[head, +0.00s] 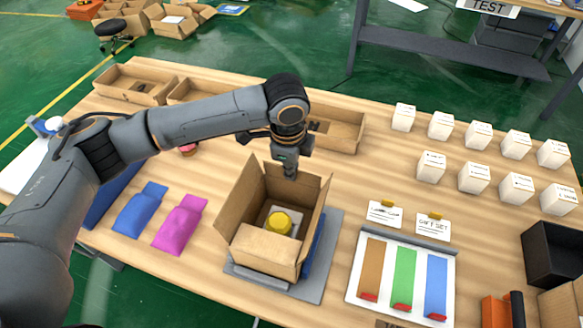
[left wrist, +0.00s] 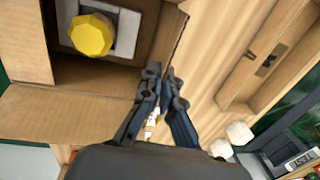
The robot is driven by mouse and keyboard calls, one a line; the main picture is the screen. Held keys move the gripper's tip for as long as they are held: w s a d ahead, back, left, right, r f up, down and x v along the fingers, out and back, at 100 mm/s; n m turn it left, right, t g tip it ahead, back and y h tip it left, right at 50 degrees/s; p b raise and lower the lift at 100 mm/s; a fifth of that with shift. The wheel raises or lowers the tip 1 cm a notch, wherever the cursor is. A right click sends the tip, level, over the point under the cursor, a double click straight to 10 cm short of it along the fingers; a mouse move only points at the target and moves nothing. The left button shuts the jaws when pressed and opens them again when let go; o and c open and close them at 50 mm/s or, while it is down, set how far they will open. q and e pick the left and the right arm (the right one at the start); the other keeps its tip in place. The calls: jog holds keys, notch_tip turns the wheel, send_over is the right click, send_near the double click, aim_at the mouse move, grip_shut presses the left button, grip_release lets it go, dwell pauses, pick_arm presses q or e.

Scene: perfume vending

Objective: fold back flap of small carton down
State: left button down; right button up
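The small brown carton (head: 262,247) stands open on a grey mat (head: 327,238) near the table's front edge. Its left and right flaps stand up and outward, and a yellow-capped item (head: 279,222) sits in a pale insert inside. The back flap (head: 305,184) stands up at the far side, partly behind my gripper. My left gripper (head: 290,172) is at the carton's back edge, pointing down. In the left wrist view its fingertips (left wrist: 161,72) are nearly together beside the carton edge, with the yellow cap (left wrist: 91,34) at upper left. Contact with the flap is unclear. My right gripper is out of view.
Open trays (head: 341,129) line the table's back. White boxes (head: 431,166) stand at the right, with a colour-striped board (head: 352,287) in front of them. Blue (head: 140,212) and pink (head: 180,226) pouches lie left of the carton.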

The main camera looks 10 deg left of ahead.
pick_arm(q)
jog(key=shift+s, duration=0.1)
jog(key=shift+s+a+f+t+p, duration=0.1)
jog(key=shift+s+t+p, duration=0.35)
jog(key=shift+t, duration=0.45)
jog(key=shift+s+f+t+h, duration=0.25)
jog(key=shift+t+h, duration=0.15)
jog(key=shift+t, duration=0.2)
jog(key=shift+s+a+f+t+b, duration=0.1)
jog(key=shift+s+t+b, duration=0.15)
jog(key=shift+t, duration=0.25)
jog(key=shift+s+f+t+b, duration=0.1)
jog(key=shift+t+b, duration=0.15)
jog(key=shift+t, duration=0.25)
jog(key=shift+s+f+t+h+b, duration=0.15)
jog(key=shift+s+t+h+b, duration=0.15)
jog(key=shift+t+b, duration=0.35)
jog(key=shift+t, duration=0.35)
jog(key=c, duration=1.6)
grip_release()
